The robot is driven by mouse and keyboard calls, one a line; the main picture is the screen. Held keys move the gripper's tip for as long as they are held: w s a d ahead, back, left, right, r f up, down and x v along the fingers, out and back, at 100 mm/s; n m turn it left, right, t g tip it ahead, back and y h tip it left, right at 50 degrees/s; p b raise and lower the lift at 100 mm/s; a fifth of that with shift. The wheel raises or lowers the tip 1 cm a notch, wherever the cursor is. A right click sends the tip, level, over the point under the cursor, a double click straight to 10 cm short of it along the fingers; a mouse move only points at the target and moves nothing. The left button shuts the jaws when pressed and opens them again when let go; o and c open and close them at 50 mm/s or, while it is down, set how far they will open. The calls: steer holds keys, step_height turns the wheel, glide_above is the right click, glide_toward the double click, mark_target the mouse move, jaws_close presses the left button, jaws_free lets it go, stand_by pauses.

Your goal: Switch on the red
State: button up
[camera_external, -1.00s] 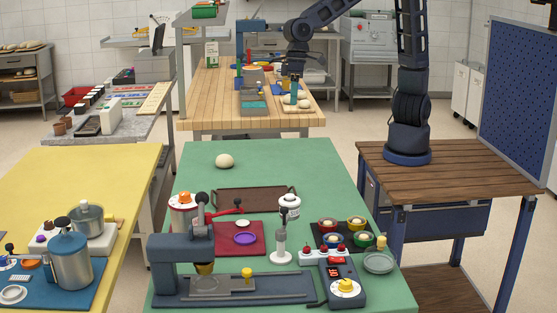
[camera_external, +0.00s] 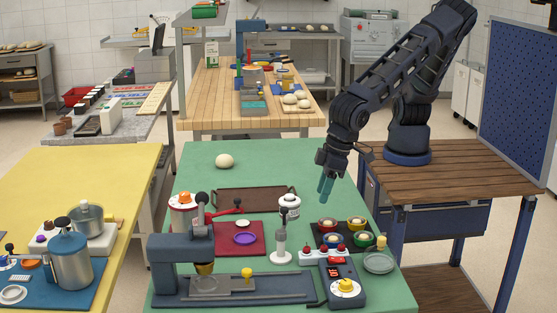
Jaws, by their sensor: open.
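A white switch strip (camera_external: 313,259) with several red knobs on top stands at the front right of the green table. A dark control box (camera_external: 335,272) with a red display and a yellow dial sits just in front of it. A red-rimmed bowl (camera_external: 327,223) is on a dark tray behind the strip, among yellow, blue and green bowls. Which red thing the task means, and any switch's on or off state, I cannot tell. My gripper (camera_external: 326,189), with teal fingers, is open and empty, pointing down above the table behind the bowls, touching nothing.
A white canister (camera_external: 290,203) and a white upright tool (camera_external: 281,246) stand left of the bowls. A dark press (camera_external: 180,262) fills the front left. A glass dish (camera_external: 380,263) is at the right edge. The table's back half is mostly clear, with a dough ball (camera_external: 225,161).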

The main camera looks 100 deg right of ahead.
steer(key=t, duration=0.1)
glide_toward(333, 259)
steer(key=shift+n, duration=0.4)
steer(key=x, duration=0.7)
steer(key=shift+f, duration=0.1)
jaws_close()
